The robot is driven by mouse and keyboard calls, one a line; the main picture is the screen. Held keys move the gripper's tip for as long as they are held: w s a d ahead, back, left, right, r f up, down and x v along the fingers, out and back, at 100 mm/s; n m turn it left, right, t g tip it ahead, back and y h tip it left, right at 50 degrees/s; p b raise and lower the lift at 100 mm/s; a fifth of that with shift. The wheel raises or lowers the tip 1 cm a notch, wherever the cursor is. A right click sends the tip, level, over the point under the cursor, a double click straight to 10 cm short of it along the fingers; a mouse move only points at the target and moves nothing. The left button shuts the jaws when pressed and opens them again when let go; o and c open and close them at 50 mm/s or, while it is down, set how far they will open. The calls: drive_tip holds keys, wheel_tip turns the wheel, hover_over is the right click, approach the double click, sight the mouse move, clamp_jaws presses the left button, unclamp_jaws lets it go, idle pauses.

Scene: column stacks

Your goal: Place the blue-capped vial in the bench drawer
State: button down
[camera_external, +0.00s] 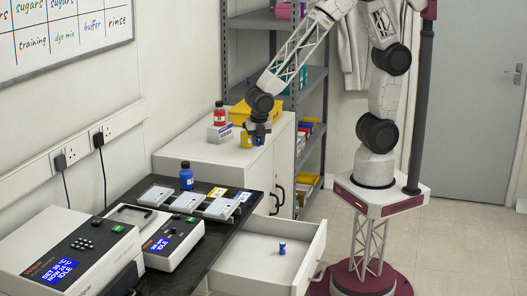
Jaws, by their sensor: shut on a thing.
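A small blue vial (282,248) stands upright inside the open bench drawer (262,264). Its cap looks blue, though it is tiny in the picture. My gripper (258,139) is at the top of the white cabinet, well above and behind the drawer. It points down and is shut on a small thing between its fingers. The fingers hide most of that thing, and I cannot tell its kind or cap colour.
A small yellow bottle (245,138) is close beside my gripper on the white cabinet (222,151). A red bottle (219,116) stands on a box behind. The dark bench (214,232) holds a blue bottle (186,177), plates and two instruments.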

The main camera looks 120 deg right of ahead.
drive_tip(key=s+a, duration=0.2)
drive_tip(key=s, duration=0.6)
drive_tip(key=shift+s+r, duration=0.3)
drive_tip(key=shift+r, duration=0.1)
drive_tip(key=shift+w+a, duration=0.1)
drive_tip(key=shift+w, duration=0.05)
idle(0.4)
drive_tip(key=w+a+f+n, duration=0.2)
drive_tip(key=w+a, duration=0.8)
drive_tip(key=w, duration=0.1)
drive_tip(key=w+a+f+n, duration=0.2)
drive_tip(key=w+a, duration=0.8)
drive_tip(key=w, duration=0.1)
drive_tip(key=w+a+f+n, duration=0.1)
drive_tip(key=w+a+f, duration=0.3)
drive_tip(key=a, duration=1.1)
drive_tip(key=w+a+f+n+t, duration=0.1)
drive_tip(key=w+a+f, duration=0.3)
drive_tip(key=a, duration=1.2)
drive_tip(key=shift+a+f+n, duration=0.2)
drive_tip(key=shift+f+n, duration=0.4)
